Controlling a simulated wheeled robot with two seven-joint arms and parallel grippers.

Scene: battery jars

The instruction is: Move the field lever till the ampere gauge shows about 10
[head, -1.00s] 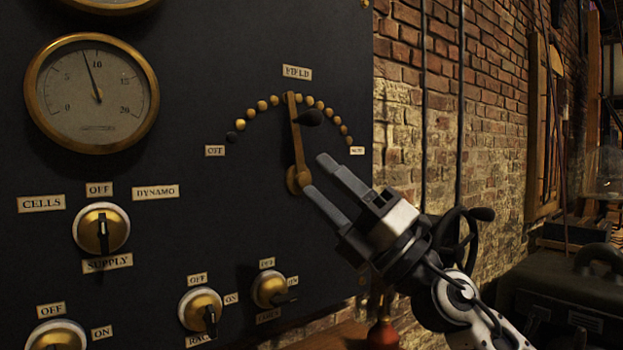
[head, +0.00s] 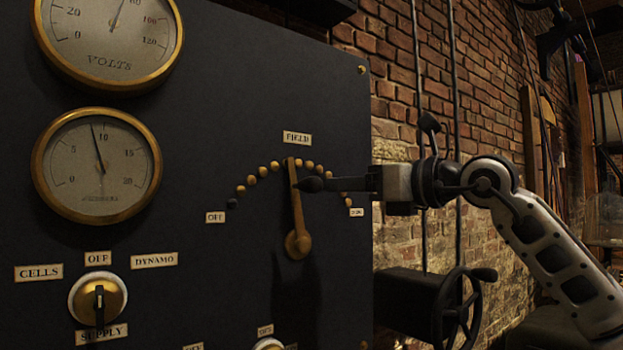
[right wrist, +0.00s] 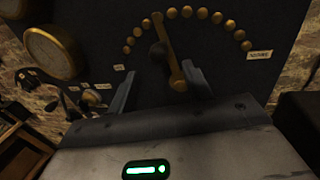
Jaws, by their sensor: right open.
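The brass field lever (head: 295,215) stands nearly upright on the black panel, its tip tilted slightly left under the FIELD label. Its dark knob (head: 310,184) sticks out from the upper part. The ampere gauge (head: 97,165) at left has its needle a little short of 10, near 9. My right gripper (head: 335,184) comes in from the right, level with the knob. In the right wrist view its two fingers (right wrist: 160,72) are apart, with the lever (right wrist: 174,60) showing between them. Whether they touch the knob is unclear. My left gripper is not in view.
An arc of brass contact studs (head: 262,172) runs from the OFF label to the label at right. The volts gauge (head: 108,40) is above the ampere gauge. The supply switch (head: 98,298) is below it. A handwheel (head: 462,308) stands right of the panel.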

